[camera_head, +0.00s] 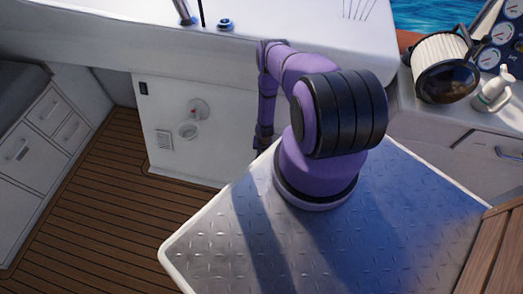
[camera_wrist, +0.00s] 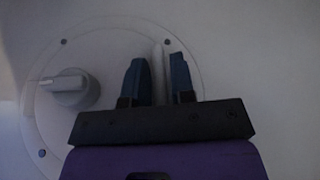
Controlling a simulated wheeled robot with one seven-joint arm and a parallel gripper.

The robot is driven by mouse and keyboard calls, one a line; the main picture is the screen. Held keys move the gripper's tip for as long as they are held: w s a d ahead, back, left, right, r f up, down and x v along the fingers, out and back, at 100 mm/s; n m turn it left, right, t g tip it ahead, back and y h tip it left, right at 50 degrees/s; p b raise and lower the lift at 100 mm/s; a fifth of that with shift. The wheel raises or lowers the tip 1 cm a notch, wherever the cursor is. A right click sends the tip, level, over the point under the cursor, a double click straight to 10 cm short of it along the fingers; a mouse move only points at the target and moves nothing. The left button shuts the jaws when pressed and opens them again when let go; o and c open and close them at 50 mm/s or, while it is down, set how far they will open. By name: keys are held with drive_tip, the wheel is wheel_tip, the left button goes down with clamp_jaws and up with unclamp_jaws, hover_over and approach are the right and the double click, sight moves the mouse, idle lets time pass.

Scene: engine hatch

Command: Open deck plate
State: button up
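In the wrist view a round pale plate (camera_wrist: 108,135) with small screws along its rim is set in a pale wall. A pale knob (camera_wrist: 75,90) sticks out on its left side. A thin upright pale fin (camera_wrist: 157,70) stands on its right side. My gripper (camera_wrist: 157,75) is open, with one dark finger on each side of the fin. I cannot tell whether either finger touches it. In the head view my gripper (camera_head: 263,140) points down by the right part of the white panel, partly behind my arm. The round plate cannot be made out there.
The white panel (camera_head: 172,160) carries small round fittings (camera_head: 197,108) and a vent. A tread-patterned metal surface (camera_head: 220,245) with a white rim lies below my arm. Wooden flooring (camera_head: 95,210) is clear at left. A counter at right holds a ribbed cylinder (camera_head: 440,65).

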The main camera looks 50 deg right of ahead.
clamp_jaws()
drive_tip(key=shift+r, duration=0.1)
